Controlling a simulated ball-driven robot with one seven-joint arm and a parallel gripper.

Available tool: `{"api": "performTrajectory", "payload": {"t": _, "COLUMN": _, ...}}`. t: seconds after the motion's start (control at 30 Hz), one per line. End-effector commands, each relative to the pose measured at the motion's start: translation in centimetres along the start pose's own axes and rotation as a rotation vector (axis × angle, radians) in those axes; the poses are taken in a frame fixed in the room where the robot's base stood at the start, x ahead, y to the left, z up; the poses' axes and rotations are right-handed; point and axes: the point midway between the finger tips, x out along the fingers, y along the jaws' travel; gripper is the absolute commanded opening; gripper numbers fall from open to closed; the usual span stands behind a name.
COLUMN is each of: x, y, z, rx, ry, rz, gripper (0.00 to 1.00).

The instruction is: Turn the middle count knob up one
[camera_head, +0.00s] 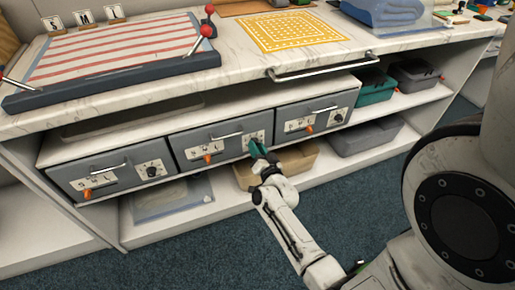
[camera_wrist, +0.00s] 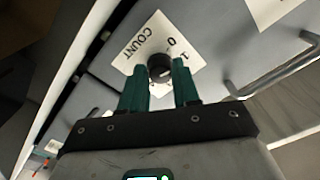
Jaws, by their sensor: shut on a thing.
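The middle drawer (camera_head: 226,141) has a white count label with a black round count knob on its right side. In the wrist view the knob (camera_wrist: 160,67) sits on the white label (camera_wrist: 140,50), which reads "COUNT" with "0" and "1" beside the knob. My gripper (camera_head: 257,147) is at this knob and covers it in the head view. In the wrist view my gripper's green fingers (camera_wrist: 160,72) stand one on each side of the knob, shut on it. The knob's pointer setting is hard to read.
The left drawer (camera_head: 112,172) and right drawer (camera_head: 315,110) flank the middle one, each with a bar handle and an orange slider. A tan bin (camera_head: 298,158) lies on the shelf below my gripper. A long rail (camera_head: 325,68) juts from the counter edge above.

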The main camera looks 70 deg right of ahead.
Motion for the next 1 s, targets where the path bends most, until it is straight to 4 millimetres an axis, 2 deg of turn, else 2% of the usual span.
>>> {"api": "performTrajectory", "payload": {"t": 0.4, "x": -0.01, "y": -0.06, "z": 0.04, "rx": 0.170, "ry": -0.001, "rz": -0.001, "gripper": 0.01}}
{"api": "performTrajectory", "payload": {"t": 0.9, "x": -0.01, "y": -0.03, "z": 0.04, "rx": 0.187, "ry": -0.001, "rz": 0.000, "gripper": 0.00}}
{"api": "performTrajectory", "payload": {"t": 0.93, "x": -0.01, "y": -0.03, "z": 0.04, "rx": 0.187, "ry": -0.001, "rz": 0.000, "gripper": 0.34}}
{"api": "performTrajectory", "payload": {"t": 1.0, "x": -0.01, "y": -0.03, "z": 0.04, "rx": 0.187, "ry": -0.001, "rz": 0.000, "gripper": 0.40}}
